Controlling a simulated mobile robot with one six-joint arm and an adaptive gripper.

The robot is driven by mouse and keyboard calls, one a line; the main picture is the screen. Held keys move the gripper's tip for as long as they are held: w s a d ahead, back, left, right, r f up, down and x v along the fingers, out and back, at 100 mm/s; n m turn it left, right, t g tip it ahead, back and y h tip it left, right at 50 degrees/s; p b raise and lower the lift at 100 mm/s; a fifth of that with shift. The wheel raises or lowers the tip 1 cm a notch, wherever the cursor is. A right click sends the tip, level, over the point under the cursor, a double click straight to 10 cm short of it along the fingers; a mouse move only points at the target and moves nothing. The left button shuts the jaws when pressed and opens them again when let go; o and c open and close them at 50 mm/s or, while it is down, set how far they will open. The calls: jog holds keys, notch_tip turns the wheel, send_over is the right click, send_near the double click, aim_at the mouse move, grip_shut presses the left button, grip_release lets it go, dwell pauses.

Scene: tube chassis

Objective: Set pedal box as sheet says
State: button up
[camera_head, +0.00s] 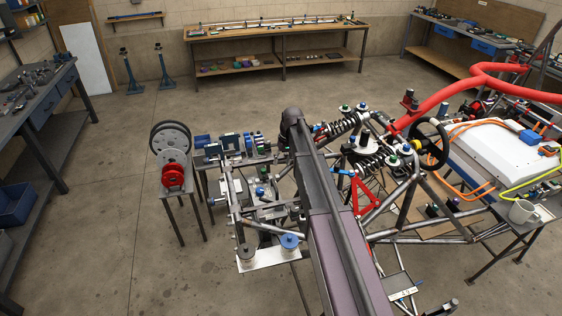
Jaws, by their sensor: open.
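A cluster of metal plates, rods and cylinders that looks like the pedal box (245,215) sits at the left, front end of the tube chassis (405,238). Separate pedals cannot be made out at this size. My arm crosses the middle and hides part of the chassis. My gripper cannot be made out.
A small stand with discs and a red reel (173,178) is left of the chassis. The steering wheel (432,143) and red tube (440,97) rise at right. Benches line the walls; the left floor is clear.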

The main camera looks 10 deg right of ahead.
jog(key=shift+d+r+p, duration=0.25)
jog(key=shift+r+p, duration=0.6)
jog(key=shift+r, duration=0.3)
